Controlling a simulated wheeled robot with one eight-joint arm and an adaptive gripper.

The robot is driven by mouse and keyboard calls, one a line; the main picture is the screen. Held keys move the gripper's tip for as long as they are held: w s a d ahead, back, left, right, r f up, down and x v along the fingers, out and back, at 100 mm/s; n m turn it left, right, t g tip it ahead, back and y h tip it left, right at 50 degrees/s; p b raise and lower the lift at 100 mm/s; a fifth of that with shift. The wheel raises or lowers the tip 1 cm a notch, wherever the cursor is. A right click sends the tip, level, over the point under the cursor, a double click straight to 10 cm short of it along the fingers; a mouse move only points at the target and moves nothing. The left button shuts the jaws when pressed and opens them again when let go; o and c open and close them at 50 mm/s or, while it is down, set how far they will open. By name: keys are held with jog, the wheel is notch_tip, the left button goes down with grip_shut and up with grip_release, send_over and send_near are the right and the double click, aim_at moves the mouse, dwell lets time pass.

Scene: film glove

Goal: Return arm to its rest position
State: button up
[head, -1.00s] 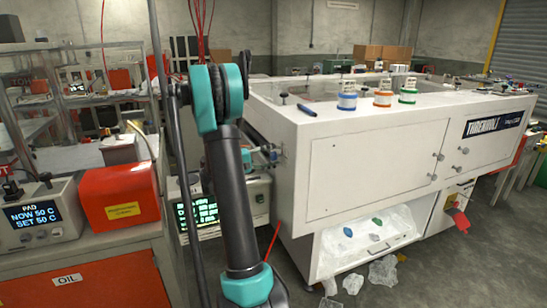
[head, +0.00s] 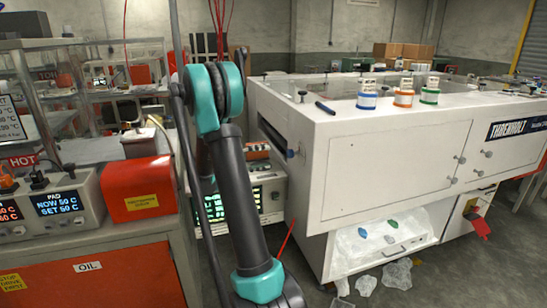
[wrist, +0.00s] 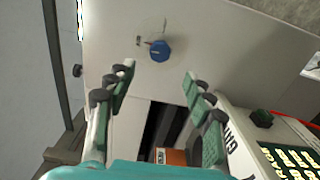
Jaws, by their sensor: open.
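My arm (head: 237,190), dark grey with teal joints, stands upright in the middle of the head view. My gripper does not show clearly there; the arm hides that area. In the wrist view my gripper (wrist: 158,74) is open, its two green-padded fingers spread apart with nothing between them. A blue knob (wrist: 160,50) on a pale panel lies beyond the fingertips. The gripper does not appear to touch it.
The large white cabinet (head: 385,170) stands close on the right, with blue, orange and green-banded jars on top. A bench with a red box (head: 135,190) and heating pad controller (head: 60,203) stands left. Clear plastic bags (head: 397,273) lie on the floor.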

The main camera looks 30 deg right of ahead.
jog(key=shift+a, duration=0.4)
jog(key=s+a+f+n+t+y, duration=0.1)
jog(key=s+a+f+t+y, duration=0.2)
jog(key=s+a+f+y, duration=0.2)
jog(key=s+a+f+t+y, duration=0.2)
jog(key=s+a+f+y, duration=0.4)
jog(key=s+a, duration=0.3)
jog(key=s+a+f+n+t+y, duration=0.1)
jog(key=s+a+f+t+y, duration=0.2)
jog(key=a, duration=0.9)
jog(key=s+f+y, duration=0.3)
jog(key=s, duration=0.1)
jog(key=shift+s+a+n+t, duration=0.2)
jog(key=shift+s+n+t, duration=0.1)
